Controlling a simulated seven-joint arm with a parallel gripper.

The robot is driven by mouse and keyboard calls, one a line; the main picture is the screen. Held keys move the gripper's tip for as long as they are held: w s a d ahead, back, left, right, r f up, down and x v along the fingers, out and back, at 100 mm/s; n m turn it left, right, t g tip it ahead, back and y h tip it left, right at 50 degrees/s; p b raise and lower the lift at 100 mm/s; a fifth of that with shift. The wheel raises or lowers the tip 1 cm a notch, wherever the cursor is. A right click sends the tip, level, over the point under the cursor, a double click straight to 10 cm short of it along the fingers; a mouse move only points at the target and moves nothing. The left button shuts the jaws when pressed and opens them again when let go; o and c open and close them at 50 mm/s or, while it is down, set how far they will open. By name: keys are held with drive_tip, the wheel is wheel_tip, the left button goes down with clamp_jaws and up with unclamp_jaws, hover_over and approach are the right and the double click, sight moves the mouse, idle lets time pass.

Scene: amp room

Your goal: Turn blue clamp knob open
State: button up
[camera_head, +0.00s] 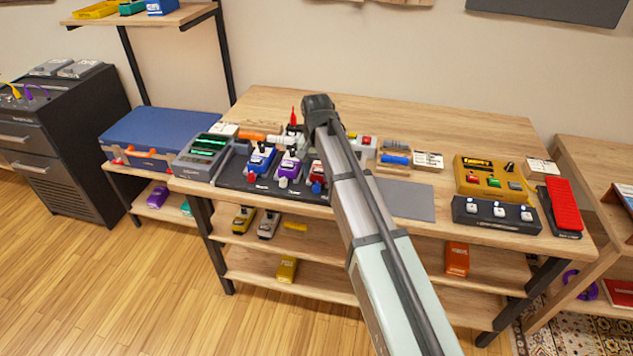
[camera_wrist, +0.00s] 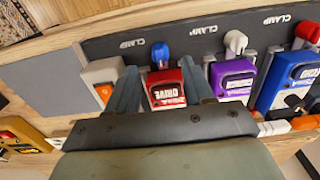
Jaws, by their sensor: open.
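The blue clamp knob (camera_wrist: 160,54) stands upright on the dark board (camera_wrist: 200,38) beside a "CLAMP" label, in front of the red "DRIVE" pedal (camera_wrist: 168,90). The knob also shows in the head view (camera_head: 316,187), just left of my arm. My gripper (camera_wrist: 158,67) is open and empty in the wrist view. Its two fingers lie to either side of the red pedal in the picture, and the knob appears between and just beyond their tips. I cannot tell the height of the tips above the board. My arm hides the fingers and part of the red pedal in the head view.
A white knob (camera_wrist: 236,42) with a purple pedal (camera_wrist: 232,78) and a red knob (camera_wrist: 307,32) with a blue pedal (camera_wrist: 288,80) stand alongside. A grey-white pedal (camera_wrist: 102,80) is close to one finger. A bare grey mat (camera_head: 408,200) lies right of my arm.

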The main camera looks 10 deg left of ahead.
sight(316, 184)
drive_tip(key=shift+f, duration=2.15)
clamp_jaws()
